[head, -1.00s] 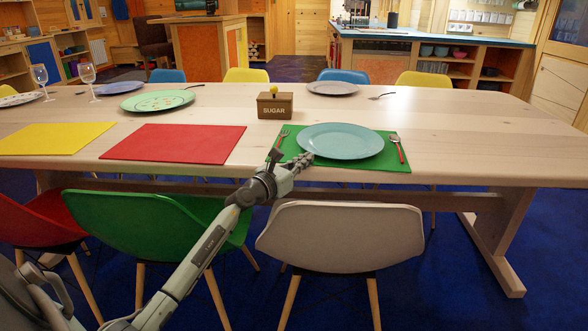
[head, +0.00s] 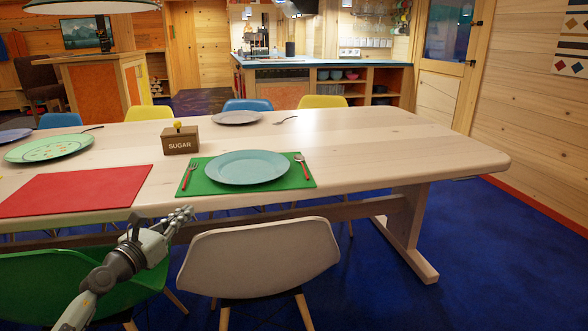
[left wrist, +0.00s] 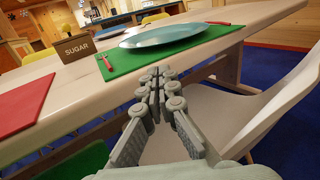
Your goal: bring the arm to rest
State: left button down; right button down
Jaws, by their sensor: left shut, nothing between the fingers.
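My left gripper (head: 184,212) is shut and empty. In the head view it is in front of the table's near edge, between the green chair (head: 60,285) and the white chair (head: 262,262). In the left wrist view its fingers (left wrist: 158,72) are together, below and in front of the blue plate (left wrist: 165,36). The plate also shows in the head view (head: 248,167), on a green placemat (head: 300,182) with a fork (head: 189,174) at its left and a spoon (head: 305,168) at its right. My right gripper is out of view.
The wooden table (head: 400,150) carries a sugar box (head: 180,142), a red placemat (head: 75,190), a green patterned plate (head: 48,148) and a grey plate (head: 237,117). Chairs stand along both long sides. The table's right end is bare, and blue floor (head: 500,260) is open beyond it.

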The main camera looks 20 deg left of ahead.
pick_arm(q)
jog(key=s+d+f+n+g+y, duration=0.25)
jog(key=s+f+n, duration=0.35)
jog(key=f+n, duration=0.35)
jog(key=s+d+f+n+g+y, duration=0.15)
jog(key=s+f+n+g, duration=0.25)
jog(key=s+f+n, duration=0.5)
jog(key=s+d+f+n+g+y, duration=0.1)
jog(key=s+f+n+g+y, duration=0.2)
jog(key=f+n, duration=0.7)
jog(key=s+d+f+n+g+h, duration=0.4)
jog(key=s+d+f+n+g, duration=0.1)
jog(key=s+d, duration=0.5)
jog(key=shift+s+d+f+n+h, duration=0.2)
jog(key=shift+s+d+n+h, duration=0.15)
jog(key=shift+d+n, duration=0.55)
jog(key=shift+d+g, duration=0.15)
jog(key=shift+g, duration=0.1)
